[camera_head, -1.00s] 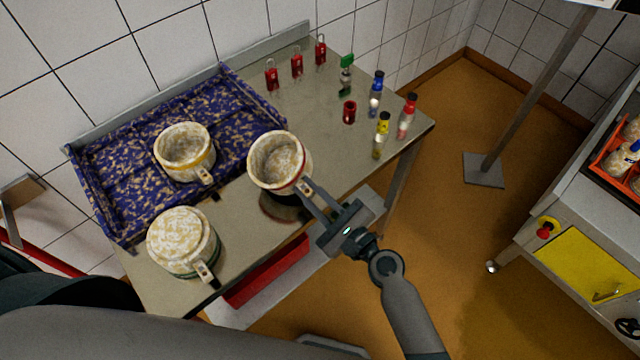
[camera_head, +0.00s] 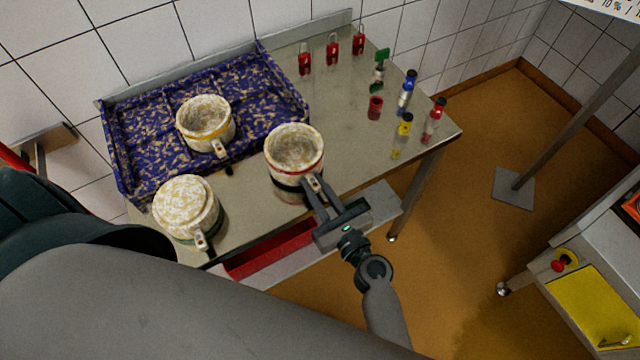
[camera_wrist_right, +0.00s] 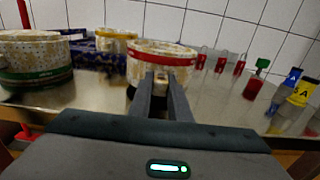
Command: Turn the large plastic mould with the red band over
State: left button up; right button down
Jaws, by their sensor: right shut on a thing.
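The large mould with the red band (camera_head: 294,152) is cream with brown speckles. It is upright with its open, hollow side up, at the front edge of the steel table (camera_head: 345,130). A dark shadow lies below it, and I cannot tell whether it touches the table. My right gripper (camera_head: 313,190) is shut on the tab at its front side. In the right wrist view the red band (camera_wrist_right: 163,58) runs around the mould near its top, with the fingers on the tab below. My left gripper is not in view.
A yellow-banded mould (camera_head: 205,122) stands in the blue speckled tray (camera_head: 265,80). A green-banded mould (camera_head: 187,207) stands closed side up at front left. Red padlocks (camera_head: 332,50) and several bottles (camera_head: 406,92) stand at the back and right. Some tabletop is clear right of the held mould.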

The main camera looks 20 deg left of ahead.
dwell(0.3)
jog(key=c, duration=1.6)
grip_release()
jog(key=shift+o, duration=0.2)
jog(key=shift+s+d, duration=0.1)
jog(key=shift+d, duration=0.05)
jog(key=shift+v, duration=3.35)
jog(key=shift+r, duration=0.1)
notch_tip(320, 180, up, 6)
jog(key=p, duration=0.5)
jog(key=shift+p, duration=0.4)
